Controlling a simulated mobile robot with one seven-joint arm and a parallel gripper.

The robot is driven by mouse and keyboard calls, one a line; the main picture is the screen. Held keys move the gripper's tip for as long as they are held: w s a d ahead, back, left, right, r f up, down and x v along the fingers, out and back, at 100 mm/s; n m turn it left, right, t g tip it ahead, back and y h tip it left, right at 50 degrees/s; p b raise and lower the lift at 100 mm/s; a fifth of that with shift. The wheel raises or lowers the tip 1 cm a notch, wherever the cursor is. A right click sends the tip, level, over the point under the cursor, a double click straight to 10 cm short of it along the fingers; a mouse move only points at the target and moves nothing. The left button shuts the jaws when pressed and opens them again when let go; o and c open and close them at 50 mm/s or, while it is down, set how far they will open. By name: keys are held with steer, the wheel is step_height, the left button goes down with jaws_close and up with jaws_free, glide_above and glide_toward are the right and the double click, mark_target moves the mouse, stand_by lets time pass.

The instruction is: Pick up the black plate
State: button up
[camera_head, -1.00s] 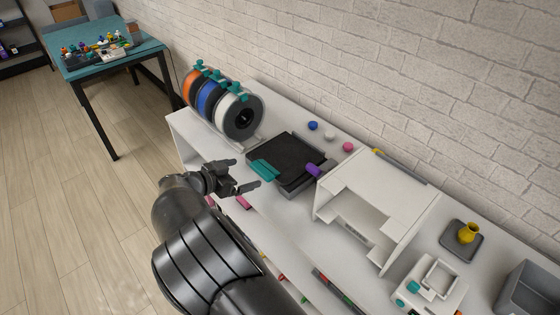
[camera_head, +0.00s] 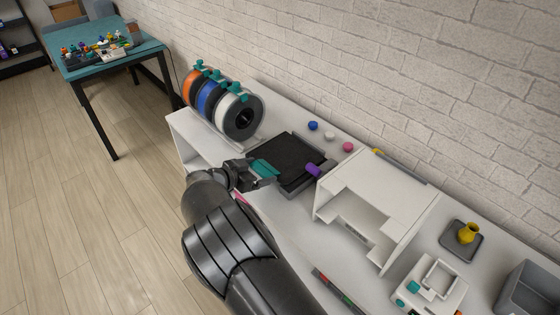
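The black plate (camera_head: 292,153) is a flat, dark, textured square with a teal tab (camera_head: 266,167) at its left corner. It lies on a grey base on the white bench. A purple piece (camera_head: 313,170) sits at its right corner. My gripper (camera_head: 261,171) is at the teal tab, with one finger on either side of it as far as the view shows. The fingers look apart; whether they touch the tab cannot be made out. My forearm hides part of the bench front below.
Filament spools (camera_head: 221,108) stand left of the plate, close to my gripper. A white open-fronted box (camera_head: 384,194) stands to the right. Small blue, white and pink knobs (camera_head: 348,147) lie behind. A yellow vase (camera_head: 469,232) stands on a dark tray (camera_head: 461,250) farther right.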

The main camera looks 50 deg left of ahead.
steer(key=c, duration=0.5)
steer(key=shift+o, duration=0.2)
step_height(320, 180, up, 10)
